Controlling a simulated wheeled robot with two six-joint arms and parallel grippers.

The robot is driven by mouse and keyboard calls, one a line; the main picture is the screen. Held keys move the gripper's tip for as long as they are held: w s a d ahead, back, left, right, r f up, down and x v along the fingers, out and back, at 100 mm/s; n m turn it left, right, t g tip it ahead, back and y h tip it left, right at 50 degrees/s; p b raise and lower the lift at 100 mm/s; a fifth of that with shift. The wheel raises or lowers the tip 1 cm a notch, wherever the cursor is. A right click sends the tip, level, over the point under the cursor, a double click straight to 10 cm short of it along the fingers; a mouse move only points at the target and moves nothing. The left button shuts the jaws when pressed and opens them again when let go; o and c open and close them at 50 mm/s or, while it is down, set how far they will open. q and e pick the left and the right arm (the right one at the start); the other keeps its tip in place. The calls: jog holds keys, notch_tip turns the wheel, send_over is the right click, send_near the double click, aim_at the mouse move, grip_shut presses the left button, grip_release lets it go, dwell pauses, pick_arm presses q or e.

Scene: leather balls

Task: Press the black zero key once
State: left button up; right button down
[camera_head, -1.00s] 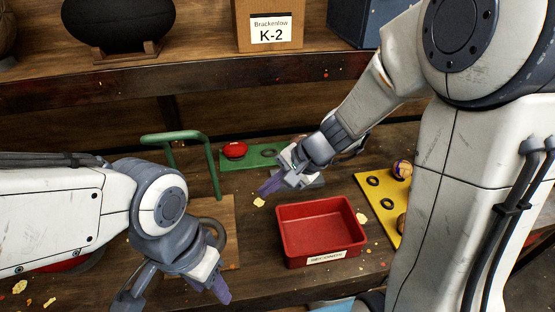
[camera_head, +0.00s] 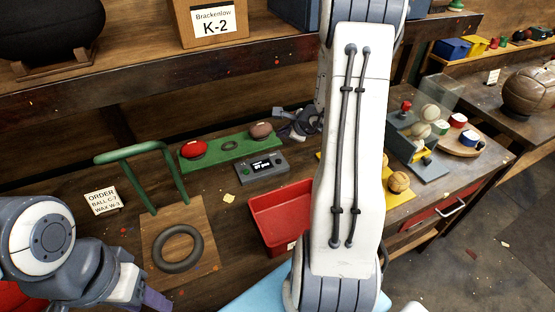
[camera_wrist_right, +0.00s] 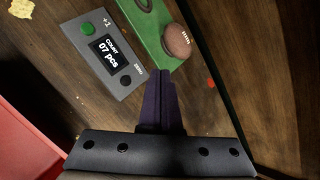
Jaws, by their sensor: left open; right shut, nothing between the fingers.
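The grey counter box (camera_head: 263,170) stands on the bench in front of the green tray. In the right wrist view the counter (camera_wrist_right: 73,50) reads "COUNT 07 pcs". It has a green +1 key (camera_wrist_right: 87,29) and a black zero key (camera_wrist_right: 125,80) beside the word ZERO. My right gripper (camera_wrist_right: 160,75) is shut and empty, its purple fingertips just to the right of the zero key and apart from it in the picture. In the head view my right gripper (camera_head: 292,118) is partly hidden by my arm. My left gripper (camera_head: 155,299) is open at the lower left edge.
The green tray (camera_head: 215,152) holds a red ball (camera_head: 194,148) and a brown ball (camera_head: 261,130). A red bin (camera_head: 275,215) sits in front of the counter. A green stand (camera_head: 150,165) and a dark ring (camera_head: 178,248) are to the left.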

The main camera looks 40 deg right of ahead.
jog(key=shift+a+f, duration=0.1)
jog(key=shift+a, duration=0.05)
jog(key=b, duration=0.5)
send_over(278, 161)
jog(key=s, duration=0.1)
jog(key=f, duration=0.7)
jog(key=shift+s+d+f, duration=0.2)
jog(key=shift+d+f, duration=0.05)
jog(key=shift+f+b, duration=0.55)
jog(key=shift+b, duration=0.3)
dwell(0.4)
jog(key=shift+w+f+b, duration=0.1)
jog(key=shift+f+b, duration=0.3)
jog(key=shift+b, duration=0.35)
jog(key=shift+f+b, duration=0.45)
jog(key=shift+b, duration=0.2)
dwell(0.5)
jog(key=shift+r, duration=0.15)
jog(key=shift+r+p, duration=0.45)
jog(key=shift+r, duration=0.25)
